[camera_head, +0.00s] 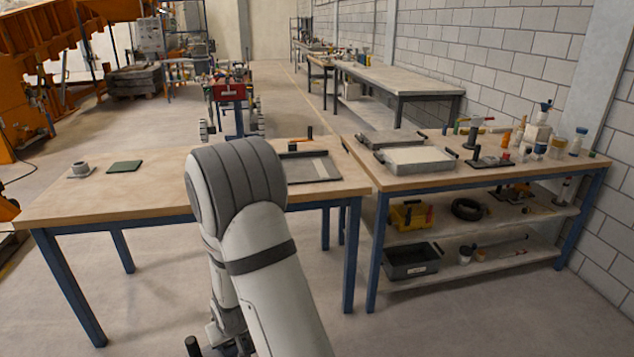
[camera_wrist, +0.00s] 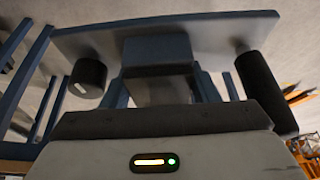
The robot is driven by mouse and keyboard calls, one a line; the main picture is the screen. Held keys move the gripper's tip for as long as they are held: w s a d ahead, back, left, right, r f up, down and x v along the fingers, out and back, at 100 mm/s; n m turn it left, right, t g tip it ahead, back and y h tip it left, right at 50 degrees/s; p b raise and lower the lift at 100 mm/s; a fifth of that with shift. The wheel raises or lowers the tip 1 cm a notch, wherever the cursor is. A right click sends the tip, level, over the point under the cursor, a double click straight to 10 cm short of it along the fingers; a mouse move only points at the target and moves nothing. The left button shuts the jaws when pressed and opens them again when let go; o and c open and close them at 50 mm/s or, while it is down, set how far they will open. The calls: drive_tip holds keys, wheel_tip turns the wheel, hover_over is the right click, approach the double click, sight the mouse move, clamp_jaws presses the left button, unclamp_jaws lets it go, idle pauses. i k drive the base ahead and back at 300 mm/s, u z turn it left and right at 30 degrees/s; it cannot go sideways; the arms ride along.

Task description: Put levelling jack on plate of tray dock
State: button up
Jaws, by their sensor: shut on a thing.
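My gripper (camera_wrist: 160,85) is shut on a grey flat piece (camera_wrist: 215,32) with a dark round knob (camera_wrist: 88,78) and a dark cylinder (camera_wrist: 262,90); I take it to be the levelling jack. In the head view my arm hides most of the gripper; a dark cylinder end shows at the bottom edge. What looks like the tray dock (camera_head: 331,168) lies on the left table's right part, a flat frame with a pale plate and a dark upright post (camera_head: 310,133) at its back. My arm covers its left side. The held piece is low, in front of the table and apart from it.
The left table (camera_head: 150,200) also bears a small grey ringed part (camera_head: 82,169) and a green pad (camera_head: 125,167); its middle left is bare. The right bench (camera_head: 400,180) holds a grey tray (camera_head: 418,168), bottles and small tools, with loaded shelves below.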

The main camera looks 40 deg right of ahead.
sight(297, 166)
drive_tip(key=u, duration=1.5)
drive_tip(key=i, duration=0.1)
drive_tip(key=z, duration=2.9)
drive_tip(key=i, duration=1)
